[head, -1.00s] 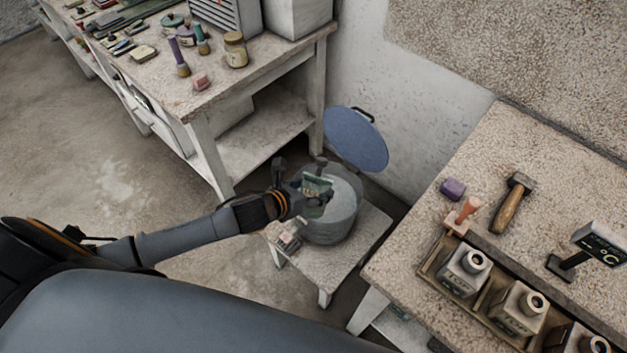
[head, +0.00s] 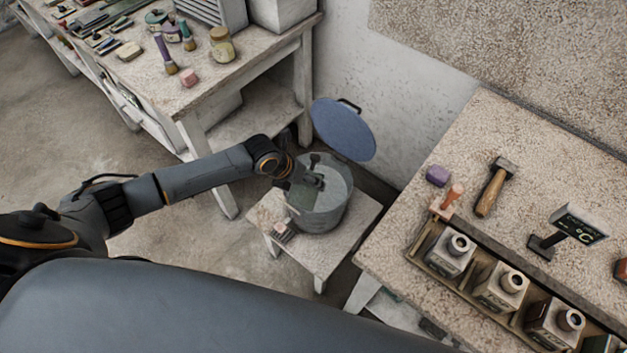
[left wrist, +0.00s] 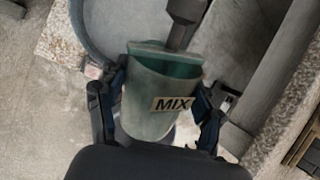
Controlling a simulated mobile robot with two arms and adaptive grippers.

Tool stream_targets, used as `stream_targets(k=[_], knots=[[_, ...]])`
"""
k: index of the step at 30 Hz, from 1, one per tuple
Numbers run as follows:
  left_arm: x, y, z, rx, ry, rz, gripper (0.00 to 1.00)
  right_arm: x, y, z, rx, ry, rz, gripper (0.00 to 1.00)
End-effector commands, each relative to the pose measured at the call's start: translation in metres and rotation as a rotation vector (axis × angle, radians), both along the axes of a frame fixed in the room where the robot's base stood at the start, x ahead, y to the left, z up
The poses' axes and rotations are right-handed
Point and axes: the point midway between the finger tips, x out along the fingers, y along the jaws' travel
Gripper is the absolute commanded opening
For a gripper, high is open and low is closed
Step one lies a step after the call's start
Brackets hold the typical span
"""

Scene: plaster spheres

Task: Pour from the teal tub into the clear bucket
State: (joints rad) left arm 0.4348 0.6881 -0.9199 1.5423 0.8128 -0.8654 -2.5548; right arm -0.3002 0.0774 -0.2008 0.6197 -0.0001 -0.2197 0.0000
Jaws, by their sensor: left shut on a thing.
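The clear bucket (head: 325,213) stands on a low stool, its blue lid (head: 343,130) raised behind it. My left gripper (head: 308,182) is over the bucket's mouth. In the left wrist view the left gripper (left wrist: 160,110) is shut on the teal tub (left wrist: 145,105), one finger on each side. The tub has a "MIX" label, and its teal inside shows at the open top. The bucket's rim (left wrist: 82,35) shows beyond it at the upper left. The tub's contents cannot be made out. My right gripper is in no view.
The low stool (head: 310,258) has a small object on its front left corner. A workbench (head: 190,98) with jars and brushes stands at the back left. A speckled table (head: 400,258) with a hammer (head: 495,187) and several bottles in a tray is at the right.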

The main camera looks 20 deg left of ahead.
Motion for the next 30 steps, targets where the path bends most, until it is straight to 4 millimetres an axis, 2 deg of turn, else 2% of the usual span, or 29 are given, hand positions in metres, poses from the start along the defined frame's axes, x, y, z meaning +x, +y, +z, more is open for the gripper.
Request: stream_targets(k=[16,24,30], knots=[[0.001,-0.0008,0.0,-0.002,0.021,0.0,0.06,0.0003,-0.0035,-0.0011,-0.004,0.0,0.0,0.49],[0.0059,0.0001,0.0,-0.003,0.11,0.001,0.06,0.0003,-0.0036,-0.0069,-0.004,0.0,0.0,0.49],[0.0052,-0.0002,0.0003,-0.003,0.111,0.0,0.06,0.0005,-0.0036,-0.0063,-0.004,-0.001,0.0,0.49]])
